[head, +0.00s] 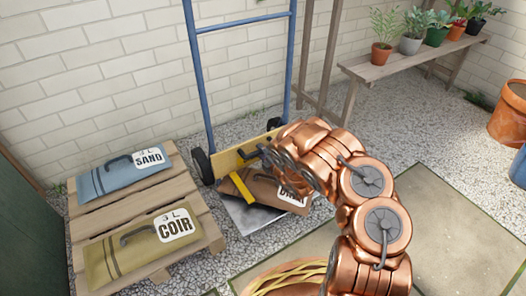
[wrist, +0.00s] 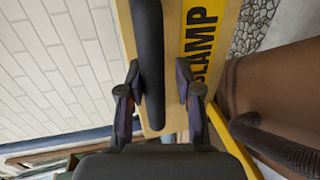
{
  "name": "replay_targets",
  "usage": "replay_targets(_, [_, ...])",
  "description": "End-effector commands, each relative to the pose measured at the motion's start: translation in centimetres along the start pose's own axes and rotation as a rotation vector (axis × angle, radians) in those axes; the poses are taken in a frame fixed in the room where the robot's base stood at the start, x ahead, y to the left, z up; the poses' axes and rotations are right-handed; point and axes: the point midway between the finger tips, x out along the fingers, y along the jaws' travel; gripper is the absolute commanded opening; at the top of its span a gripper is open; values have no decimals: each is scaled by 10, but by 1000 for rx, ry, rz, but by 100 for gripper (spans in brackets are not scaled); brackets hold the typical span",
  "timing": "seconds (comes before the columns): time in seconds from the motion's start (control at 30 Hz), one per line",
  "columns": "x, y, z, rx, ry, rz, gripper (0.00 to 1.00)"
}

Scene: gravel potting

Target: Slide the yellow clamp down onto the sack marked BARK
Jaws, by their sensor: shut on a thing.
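The yellow clamp (head: 226,164) is a flat board across the blue hand truck, low between its uprights. In the wrist view the clamp (wrist: 203,22) carries a yellow label reading "LAMP" and a black bar handle. My gripper (head: 262,152) is shut on that handle; in the wrist view the gripper's fingers (wrist: 157,88) lie on both sides of it. The brown sack (head: 264,187) lies on the truck's toe plate, its white label partly hidden by my arm. The sack (wrist: 285,85) also shows at the right of the wrist view. I cannot tell whether clamp and sack touch.
The blue hand truck (head: 198,82) stands by the brick wall. A pallet (head: 202,211) at left bears a SAND sack (head: 115,178) and a COIR sack (head: 135,250). A bench (head: 385,75) with potted plants stands at back right.

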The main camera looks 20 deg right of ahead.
Motion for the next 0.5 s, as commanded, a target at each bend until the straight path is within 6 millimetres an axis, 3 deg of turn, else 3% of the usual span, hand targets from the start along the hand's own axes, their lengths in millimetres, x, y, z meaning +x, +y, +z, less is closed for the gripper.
replay_targets(0.03, [-1,-7,-1,2,1,-11,31])
replay_targets(0.2, [-1,-5,-1,1,2,-7,48])
replay_targets(0.5, [-1,-1,-1,0,3,0,48])
